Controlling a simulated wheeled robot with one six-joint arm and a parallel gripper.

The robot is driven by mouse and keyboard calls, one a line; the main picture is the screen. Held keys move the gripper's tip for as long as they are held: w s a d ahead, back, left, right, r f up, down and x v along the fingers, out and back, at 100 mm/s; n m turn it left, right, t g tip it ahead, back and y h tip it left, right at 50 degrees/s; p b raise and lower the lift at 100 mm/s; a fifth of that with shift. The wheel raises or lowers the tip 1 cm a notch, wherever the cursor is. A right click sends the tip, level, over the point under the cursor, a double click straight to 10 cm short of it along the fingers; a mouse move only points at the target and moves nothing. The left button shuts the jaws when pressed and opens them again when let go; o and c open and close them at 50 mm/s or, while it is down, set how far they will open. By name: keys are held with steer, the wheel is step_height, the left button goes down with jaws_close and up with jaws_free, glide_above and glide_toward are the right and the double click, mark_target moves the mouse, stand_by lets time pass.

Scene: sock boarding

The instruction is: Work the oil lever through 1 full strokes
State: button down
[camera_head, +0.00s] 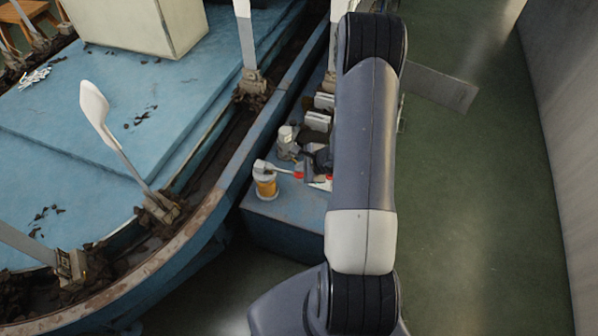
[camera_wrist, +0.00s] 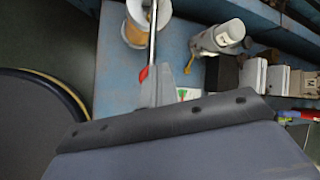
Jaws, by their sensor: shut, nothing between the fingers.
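The oil pot (camera_head: 265,186), a small amber cup with a white top, stands at the near end of a blue bench. It also shows at the top of the wrist view (camera_wrist: 134,34). The oil lever (camera_head: 283,171) is a thin metal rod reaching from the pot's top toward my gripper, with a red part (camera_wrist: 144,74) at its end. My gripper (camera_head: 314,172) is shut with nothing between its fingers. It is close beside the red end; in the wrist view a grey finger (camera_wrist: 162,88) lies right by it. I cannot tell whether they touch. My arm hides part of the bench.
The blue bench (camera_head: 285,222) carries a grey-white fitting (camera_head: 287,137) and several pale blocks (camera_head: 318,121) behind the lever. A large blue machine table (camera_head: 90,130) with upright white sock boards (camera_head: 97,108) curves along the left. Green floor to the right is clear.

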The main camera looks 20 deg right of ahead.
steer(key=shift+s+d+f+b, duration=0.1)
steer(key=shift+f+b, duration=0.95)
steer(key=shift+b, duration=0.2)
steer(key=shift+s+d+f+b, duration=0.1)
steer(key=shift+f+b, duration=0.9)
steer(key=shift+b, duration=0.25)
stand_by(1.8)
steer(key=shift+r, duration=0.1)
stand_by(0.4)
steer(key=shift+w+a+r+p, duration=0.15)
steer(key=shift+r+p, duration=0.7)
steer(key=shift+r, duration=0.5)
steer(key=shift+w+a+r+p, duration=0.1)
steer(key=shift+r+p, duration=0.7)
steer(key=shift+r, duration=0.5)
steer(key=shift+r, duration=0.1)
steer(key=shift+w+a+r+p, duration=0.15)
steer(key=shift+r+p, duration=0.7)
steer(key=shift+r, duration=0.4)
steer(key=shift+w+a+r+p, duration=0.1)
steer(key=shift+r+p, duration=0.7)
steer(key=shift+r, duration=0.4)
steer(key=shift+f, duration=0.1)
